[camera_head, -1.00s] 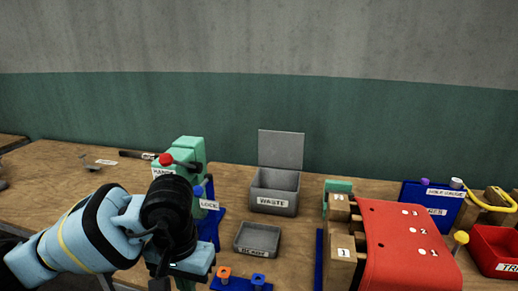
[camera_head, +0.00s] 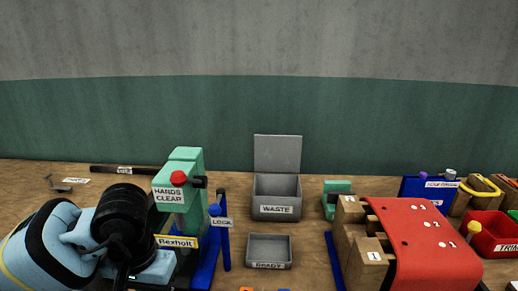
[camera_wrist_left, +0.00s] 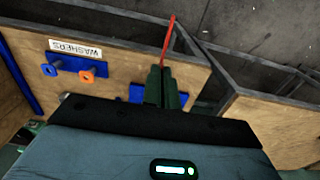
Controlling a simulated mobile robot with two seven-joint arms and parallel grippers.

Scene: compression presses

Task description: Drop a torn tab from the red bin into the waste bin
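The red bin (camera_head: 503,244), with a partly cut-off label, stands at the right edge; I cannot make out a torn tab inside it. The grey waste bin (camera_head: 275,209), labelled WASTE, stands mid-bench with its lid (camera_head: 277,153) raised. My left arm is at the lower left of the head view, its fingers hidden there. In the left wrist view my left gripper (camera_wrist_left: 164,84) has its dark fingers close together, with a thin red strip (camera_wrist_left: 168,40) rising from between the tips, over the bench's front edge. My right gripper is not in view.
A green press (camera_head: 183,200) with a blue lever (camera_head: 222,240) stands right of my left arm. A grey READY tray (camera_head: 269,250) sits before the waste bin. A red numbered sheet (camera_head: 425,245) over wooden blocks stands between the waste and red bins.

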